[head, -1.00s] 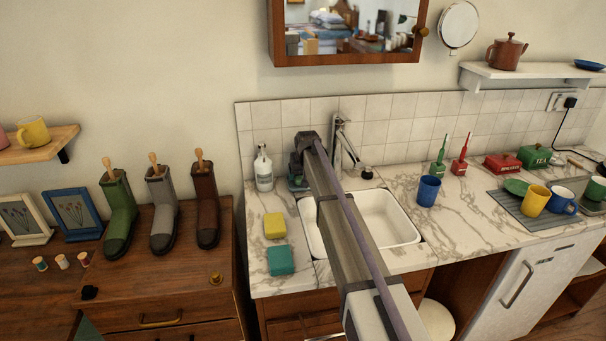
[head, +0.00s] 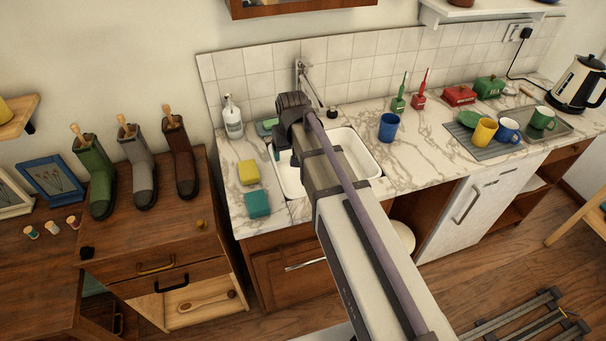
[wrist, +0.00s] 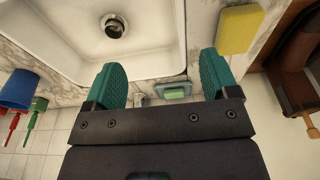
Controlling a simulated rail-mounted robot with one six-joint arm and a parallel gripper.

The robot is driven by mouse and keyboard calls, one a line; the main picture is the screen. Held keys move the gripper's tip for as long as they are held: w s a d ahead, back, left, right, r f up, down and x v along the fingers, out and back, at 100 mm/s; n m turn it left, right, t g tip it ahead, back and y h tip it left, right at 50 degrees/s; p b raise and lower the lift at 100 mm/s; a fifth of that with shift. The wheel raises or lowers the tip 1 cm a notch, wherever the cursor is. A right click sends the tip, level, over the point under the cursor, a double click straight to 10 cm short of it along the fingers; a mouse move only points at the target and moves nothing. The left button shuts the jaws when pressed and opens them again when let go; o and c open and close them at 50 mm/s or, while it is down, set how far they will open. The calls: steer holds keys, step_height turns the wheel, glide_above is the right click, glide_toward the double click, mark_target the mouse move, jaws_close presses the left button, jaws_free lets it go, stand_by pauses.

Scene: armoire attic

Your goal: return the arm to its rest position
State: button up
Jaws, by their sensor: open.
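My gripper (wrist: 162,78) is open and empty, its two green fingers spread wide in the wrist view. In the head view my arm reaches over the sink (head: 372,150), and its end is near the back left corner of the sink; the fingers are mostly hidden there by the arm. In the wrist view a dish with green soap (wrist: 175,92) shows between and beyond the fingers, and no contact is visible. The sink basin (wrist: 80,40) fills the upper left of that view.
A yellow sponge (head: 248,172) and a teal sponge (head: 258,204) lie left of the sink. A white bottle (head: 232,118) and the tap (head: 303,85) stand behind. A blue cup (head: 388,127) stands right of the sink. Several boots (head: 138,167) stand on the left cabinet.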

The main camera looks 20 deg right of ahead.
steer(key=s+g, duration=0.1)
steer(key=s, duration=1.6)
steer(key=shift+s+f+g, duration=0.15)
steer(key=shift+s+g, duration=0.25)
